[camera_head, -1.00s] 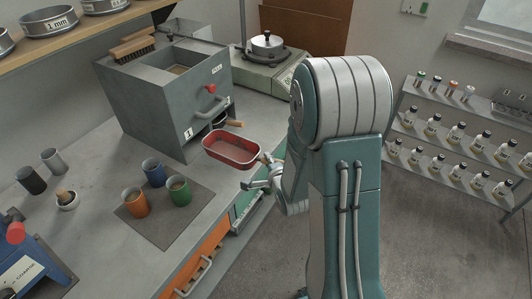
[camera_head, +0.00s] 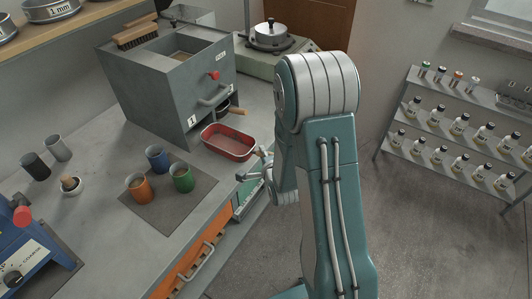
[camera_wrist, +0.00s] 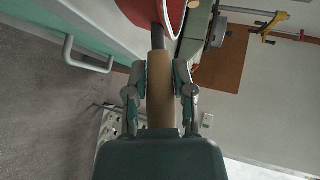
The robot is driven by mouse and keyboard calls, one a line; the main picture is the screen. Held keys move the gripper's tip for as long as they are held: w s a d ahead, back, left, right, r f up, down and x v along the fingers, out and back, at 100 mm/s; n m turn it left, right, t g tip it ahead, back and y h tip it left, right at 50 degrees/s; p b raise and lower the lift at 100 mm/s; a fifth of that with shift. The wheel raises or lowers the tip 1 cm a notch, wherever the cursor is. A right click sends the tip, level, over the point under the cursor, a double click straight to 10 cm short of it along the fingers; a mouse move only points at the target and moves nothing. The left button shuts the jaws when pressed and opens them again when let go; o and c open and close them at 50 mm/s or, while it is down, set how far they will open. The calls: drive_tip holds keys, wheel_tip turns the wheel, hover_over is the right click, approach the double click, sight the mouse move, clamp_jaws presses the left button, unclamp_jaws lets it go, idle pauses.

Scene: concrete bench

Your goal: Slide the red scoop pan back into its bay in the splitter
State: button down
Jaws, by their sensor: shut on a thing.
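The red scoop pan (camera_head: 228,143) is out in front of the grey splitter (camera_head: 165,88), low over the bench edge, its open top facing up. My gripper (camera_head: 257,165) is shut on the pan's handle. In the wrist view the tan handle (camera_wrist: 160,95) lies between the two fingers, and part of the red pan (camera_wrist: 138,10) shows at the top. The splitter's lower opening (camera_head: 203,132) is partly hidden behind the pan. Another wooden handle (camera_head: 236,110) sticks out of the splitter's far side.
Blue, orange and green cups stand on a dark mat (camera_head: 160,208) left of the pan. A balance with a metal pot (camera_head: 268,36) stands behind. Drawer handles (camera_head: 197,268) jut from the bench front. Floor at right is open up to a bottle rack (camera_head: 455,135).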

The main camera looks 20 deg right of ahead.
sight(222, 144)
drive_tip(key=shift+w+f, duration=0.2)
drive_tip(key=shift+f, duration=0.15)
drive_tip(key=shift+w+a+f, duration=0.1)
drive_tip(key=shift+w+a, duration=1.05)
drive_tip(key=shift+w, duration=0.4)
drive_tip(key=shift+w+a, duration=1.2)
drive_tip(key=shift+w, duration=0.35)
drive_tip(key=shift+w+a+f, duration=0.1)
drive_tip(key=shift+w+a, duration=1.05)
drive_tip(key=shift+w, duration=0.4)
drive_tip(key=shift+w+a+f, duration=0.15)
drive_tip(key=shift+w+a, duration=0.6)
drive_tip(key=shift+w, duration=0.25)
drive_tip(key=shift+w+a+f, duration=0.15)
drive_tip(key=shift+w+a, duration=0.6)
drive_tip(key=shift+w, duration=0.2)
drive_tip(key=shift+c, duration=2)
unclamp_jaws()
drive_tip(key=v, duration=1.2)
drive_tip(key=shift+a, duration=0.1)
